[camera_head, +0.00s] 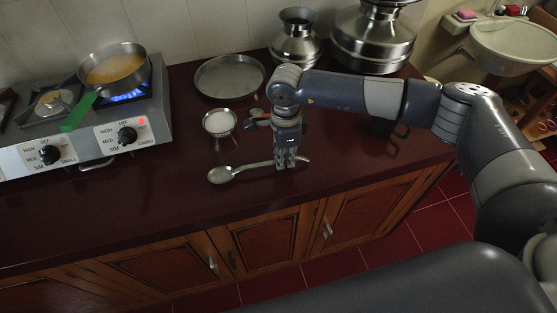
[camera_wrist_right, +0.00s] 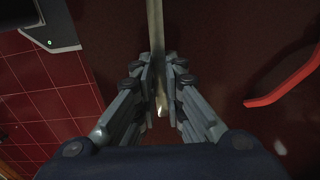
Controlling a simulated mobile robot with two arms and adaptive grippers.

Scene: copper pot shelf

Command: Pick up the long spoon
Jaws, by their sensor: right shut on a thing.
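The long spoon (camera_head: 222,174) is silver, with its bowl to the left and its handle running right along the dark red counter in the head view. My right gripper (camera_head: 287,164) points down over the handle and is shut on it near the handle's end. In the right wrist view the spoon's handle (camera_wrist_right: 155,30) runs between the fingers of my right gripper (camera_wrist_right: 161,85). The spoon looks to be at or very near counter level; I cannot tell whether it touches. My left gripper is not in view.
A small steel bowl (camera_head: 219,123) and a round steel tray (camera_head: 229,77) stand behind the spoon. A gas stove (camera_head: 85,135) with a lit burner and a pan (camera_head: 113,68) is at left. Large metal pots (camera_head: 371,40) stand at the back. The counter's front left is clear.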

